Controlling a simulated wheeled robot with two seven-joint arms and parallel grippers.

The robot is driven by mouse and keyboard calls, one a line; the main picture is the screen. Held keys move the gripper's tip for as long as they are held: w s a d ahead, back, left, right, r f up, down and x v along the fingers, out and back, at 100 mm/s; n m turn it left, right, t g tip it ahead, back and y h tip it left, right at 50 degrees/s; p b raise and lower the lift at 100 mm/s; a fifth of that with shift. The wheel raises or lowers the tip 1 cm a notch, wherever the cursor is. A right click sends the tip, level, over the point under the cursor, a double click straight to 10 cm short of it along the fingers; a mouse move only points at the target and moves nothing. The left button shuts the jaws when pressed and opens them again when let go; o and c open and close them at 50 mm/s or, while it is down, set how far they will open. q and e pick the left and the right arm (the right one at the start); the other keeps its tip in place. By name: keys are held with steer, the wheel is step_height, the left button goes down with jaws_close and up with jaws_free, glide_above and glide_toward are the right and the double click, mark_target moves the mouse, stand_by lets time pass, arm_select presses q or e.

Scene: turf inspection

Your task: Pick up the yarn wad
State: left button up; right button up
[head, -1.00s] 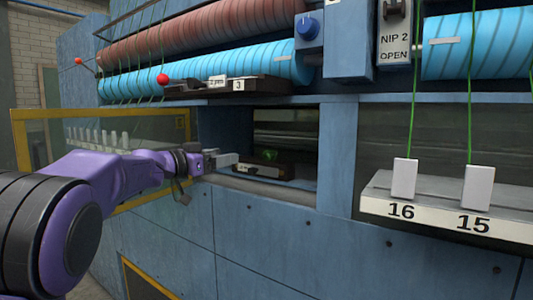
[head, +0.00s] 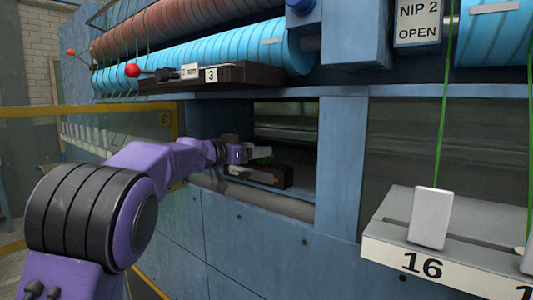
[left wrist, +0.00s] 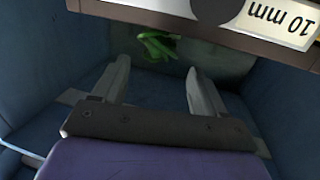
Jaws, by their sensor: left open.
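The yarn wad (left wrist: 157,46) is a small loose green tangle in the left wrist view, lying in the recess just beyond my fingertips, roughly between their lines. My left gripper (left wrist: 157,68) is open, with nothing between its two grey fingers. In the head view my left gripper (head: 260,154) reaches into the dark opening of the blue machine. There the wad is mostly hidden by the gripper, and I cannot make it out clearly. My right gripper is not in view.
A dark bar with a white "10 mm" label (left wrist: 278,20) crosses close above the wad. Blue walls of the opening (head: 342,165) stand at the sides. Above hangs a blue roller (head: 220,52). A numbered ledge (head: 400,252) with a white block (head: 431,217) juts out at the right.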

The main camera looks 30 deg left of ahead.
arm_select(q)
steer(key=x, duration=0.2)
steer(key=f+p+x, duration=0.1)
steer(key=x, duration=0.2)
steer(key=shift+w+d, duration=0.25)
steer(key=shift+s, duration=0.1)
steer(key=shift+c, duration=0.9)
steer(key=c, duration=0.9)
steer(key=shift+o, duration=0.2)
